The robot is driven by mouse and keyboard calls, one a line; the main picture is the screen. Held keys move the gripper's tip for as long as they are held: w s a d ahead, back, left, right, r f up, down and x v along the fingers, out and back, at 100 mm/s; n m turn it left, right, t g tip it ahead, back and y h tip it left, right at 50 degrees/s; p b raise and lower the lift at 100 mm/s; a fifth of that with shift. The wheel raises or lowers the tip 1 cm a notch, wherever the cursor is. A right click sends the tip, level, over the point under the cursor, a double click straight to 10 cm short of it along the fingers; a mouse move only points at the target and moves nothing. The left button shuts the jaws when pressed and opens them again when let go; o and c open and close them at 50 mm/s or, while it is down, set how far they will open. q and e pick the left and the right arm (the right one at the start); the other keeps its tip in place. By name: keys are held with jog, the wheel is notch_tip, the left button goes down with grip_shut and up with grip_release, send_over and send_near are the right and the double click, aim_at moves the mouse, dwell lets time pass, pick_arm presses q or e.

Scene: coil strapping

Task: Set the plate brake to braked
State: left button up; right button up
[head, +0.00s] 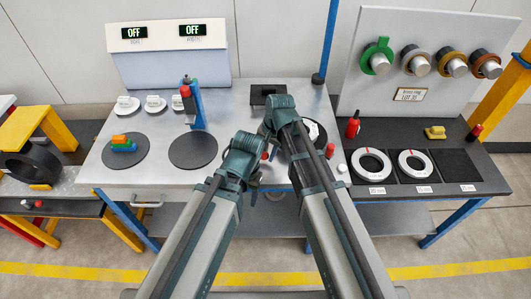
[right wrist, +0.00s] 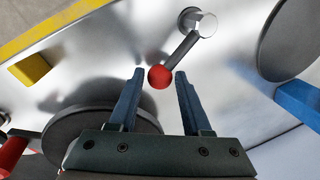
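A lever with a red ball knob (right wrist: 159,77) and a dark arm runs up to a silver pivot (right wrist: 197,22) on the metal surface in the right wrist view. I take it for the plate brake; no braked mark is readable. My right gripper (right wrist: 160,86) is open, its two blue fingers apart on either side of the knob, with a visible gap to each. In the head view a small red spot (head: 265,155) shows between my arms, probably this knob. My left gripper (head: 255,184) is small and dark there, partly hidden by its arm; its opening is unclear.
Two dark round plates (head: 193,151) lie on the bench, the left one bearing coloured blocks (head: 124,144). A blue post (head: 194,105) stands behind. Two displays (head: 192,30) read OFF. White rings (head: 371,165) lie on the right bench. A yellow block (right wrist: 30,68) is left of the lever.

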grip_shut()
dwell(1.1)
